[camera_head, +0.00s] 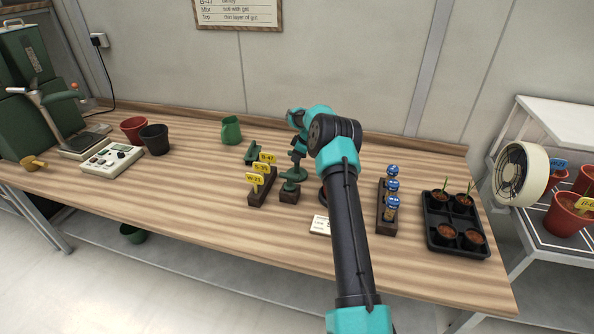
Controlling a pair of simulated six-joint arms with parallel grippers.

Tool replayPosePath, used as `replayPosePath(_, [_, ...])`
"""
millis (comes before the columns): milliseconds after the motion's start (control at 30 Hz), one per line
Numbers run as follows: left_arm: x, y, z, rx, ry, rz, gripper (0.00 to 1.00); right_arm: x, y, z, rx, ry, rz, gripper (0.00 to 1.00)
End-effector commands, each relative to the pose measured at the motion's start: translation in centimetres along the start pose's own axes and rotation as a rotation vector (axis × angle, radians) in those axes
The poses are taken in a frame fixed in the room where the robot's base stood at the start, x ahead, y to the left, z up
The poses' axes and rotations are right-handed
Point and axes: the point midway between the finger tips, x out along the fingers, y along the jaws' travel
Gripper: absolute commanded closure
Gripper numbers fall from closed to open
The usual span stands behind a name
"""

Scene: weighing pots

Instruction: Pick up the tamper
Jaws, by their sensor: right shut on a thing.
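The tamper (293,174) is a dark green tool with a round, flat part. It is at the middle of the bench, just over a small dark wooden block (289,196); I cannot tell whether the two touch. My right gripper (298,156) comes down from above and is shut on the tamper's upper part, which the fingers partly hide. My right arm crosses the middle of the view and covers part of the bench. My left gripper is not in view.
Left of the tamper stands a rack (262,190) with yellow labels, with a green tool (251,153) behind. A green jug (231,130) is farther back.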

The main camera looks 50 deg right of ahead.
Motion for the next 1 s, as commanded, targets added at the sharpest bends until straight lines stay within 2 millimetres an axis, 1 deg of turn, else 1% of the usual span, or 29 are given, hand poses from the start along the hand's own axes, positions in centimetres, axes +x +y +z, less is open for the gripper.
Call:
replayPosePath(33, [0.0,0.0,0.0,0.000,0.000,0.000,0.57,0.0,0.0,0.0,0.000,0.000,0.000,0.86])
replayPosePath(167, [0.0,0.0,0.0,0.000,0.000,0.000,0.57,0.0,0.0,0.0,0.000,0.000,0.000,0.99])
replayPosePath(200, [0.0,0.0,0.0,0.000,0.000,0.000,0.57,0.0,0.0,0.0,0.000,0.000,0.000,1.00])
replayPosePath(567, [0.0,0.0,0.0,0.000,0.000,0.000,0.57,-0.1,0.0,0.0,0.000,0.000,0.001,1.00])
replayPosePath(667, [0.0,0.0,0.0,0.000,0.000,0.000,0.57,-0.4,0.0,-0.2,-0.001,0.001,0.001,1.00])
replayPosePath(767, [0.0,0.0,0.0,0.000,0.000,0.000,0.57,-1.2,0.1,-0.5,-0.001,0.001,0.003,1.00])
replayPosePath(867, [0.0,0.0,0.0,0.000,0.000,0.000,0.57,-2.4,0.1,-1.0,-0.002,0.001,0.002,1.00])
replayPosePath(1000, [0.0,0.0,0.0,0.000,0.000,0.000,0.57,-4.7,0.1,-2.0,-0.001,0.002,0.003,1.00])
